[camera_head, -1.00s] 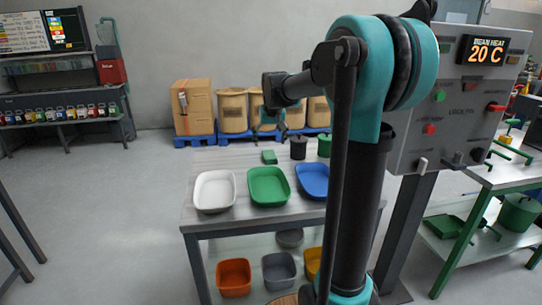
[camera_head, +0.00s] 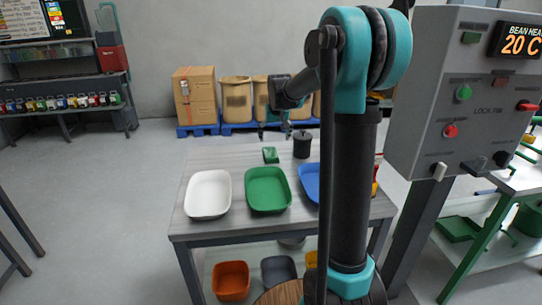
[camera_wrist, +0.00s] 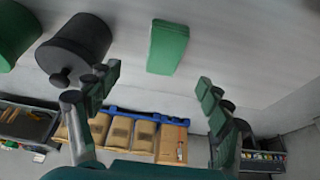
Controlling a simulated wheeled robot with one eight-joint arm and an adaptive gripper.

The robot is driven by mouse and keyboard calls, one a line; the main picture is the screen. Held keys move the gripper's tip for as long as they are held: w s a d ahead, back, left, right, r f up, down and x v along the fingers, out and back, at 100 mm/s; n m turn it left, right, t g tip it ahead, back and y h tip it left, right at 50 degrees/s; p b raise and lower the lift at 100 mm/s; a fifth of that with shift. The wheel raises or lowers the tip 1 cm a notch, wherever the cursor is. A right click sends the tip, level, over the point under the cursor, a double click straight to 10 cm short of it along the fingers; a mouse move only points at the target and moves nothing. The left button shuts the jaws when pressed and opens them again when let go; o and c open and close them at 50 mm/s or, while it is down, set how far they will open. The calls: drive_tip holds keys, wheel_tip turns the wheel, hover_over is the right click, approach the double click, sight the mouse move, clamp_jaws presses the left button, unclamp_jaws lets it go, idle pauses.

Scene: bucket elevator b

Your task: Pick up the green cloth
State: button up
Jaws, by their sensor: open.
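The green cloth (camera_head: 270,155) is a small folded block on the grey table (camera_head: 228,160), behind the green tray. In the wrist view the green cloth (camera_wrist: 168,47) lies ahead of my gripper, between the lines of its two fingers and apart from them. My gripper (camera_wrist: 155,95) is open and empty. In the head view my gripper (camera_head: 275,130) hangs beyond the table's far side, small and partly unclear, near the cloth.
A white tray (camera_head: 208,194), a green tray (camera_head: 267,189) and a blue tray (camera_head: 311,182) stand along the table's front. A black lidded pot (camera_head: 302,146) stands right of the cloth. A control panel (camera_head: 455,100) rises at right. Boxes and sacks stand behind.

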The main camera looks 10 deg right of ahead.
sight(271, 152)
drive_tip(key=x, duration=0.4)
drive_tip(key=shift+w+f, duration=0.15)
drive_tip(key=shift+f, duration=0.15)
drive_tip(key=shift+a+x, duration=0.25)
drive_tip(key=shift+x, duration=1.1)
drive_tip(key=shift+a+x, duration=0.2)
drive_tip(key=shift+x, duration=1.15)
drive_tip(key=shift+w, duration=0.1)
drive_tip(key=c, duration=1.2)
drive_tip(key=shift+r, duration=0.15)
drive_tip(key=shift+c, duration=0.2)
wheel_tip(271, 152, up, 20)
drive_tip(key=o, duration=0.6)
drive_tip(key=c, duration=0.5)
